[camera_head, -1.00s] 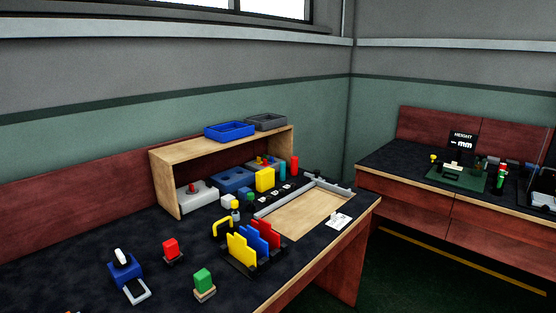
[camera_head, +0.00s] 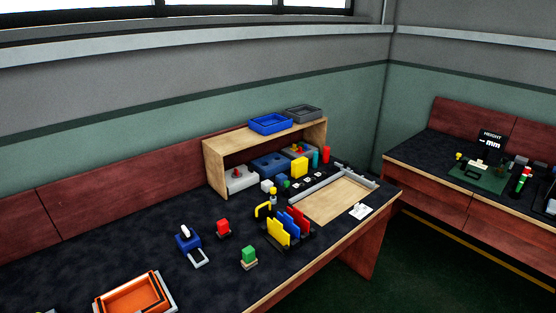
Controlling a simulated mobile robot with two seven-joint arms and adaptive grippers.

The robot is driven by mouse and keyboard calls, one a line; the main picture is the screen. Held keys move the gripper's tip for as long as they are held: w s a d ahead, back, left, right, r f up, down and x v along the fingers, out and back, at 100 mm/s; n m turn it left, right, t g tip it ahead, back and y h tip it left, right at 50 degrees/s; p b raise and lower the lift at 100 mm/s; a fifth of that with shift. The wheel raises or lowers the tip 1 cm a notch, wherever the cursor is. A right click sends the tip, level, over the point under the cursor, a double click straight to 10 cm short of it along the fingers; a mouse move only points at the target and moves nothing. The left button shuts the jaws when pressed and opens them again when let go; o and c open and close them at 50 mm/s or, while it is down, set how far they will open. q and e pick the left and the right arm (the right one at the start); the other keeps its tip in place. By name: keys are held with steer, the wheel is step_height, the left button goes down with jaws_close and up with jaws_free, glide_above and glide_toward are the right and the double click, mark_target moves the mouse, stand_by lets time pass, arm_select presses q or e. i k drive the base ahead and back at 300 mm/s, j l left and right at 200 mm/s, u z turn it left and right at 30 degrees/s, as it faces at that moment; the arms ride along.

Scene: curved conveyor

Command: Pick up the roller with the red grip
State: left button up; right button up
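I cannot make out a roller with a red grip for certain. A small red block on a dark base (camera_head: 223,227) stands on the left workbench, and I cannot tell if it is a roller or a stamp. A yellow bent handle (camera_head: 263,209) stands beside the rack of coloured plates. Small red parts show inside the wooden shelf, too small to tell. Neither of my grippers is in view.
The dark workbench (camera_head: 90,240) holds an orange tray (camera_head: 135,297), a blue item with a white top (camera_head: 187,239), a green block (camera_head: 249,256), a plate rack (camera_head: 287,228) and a wooden shelf (camera_head: 213,166). Its left back is clear. A second bench (camera_head: 425,158) stands right.

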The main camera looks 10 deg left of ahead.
mark_target(224, 231)
steer(key=u, duration=1.1)
steer(key=z, duration=0.35)
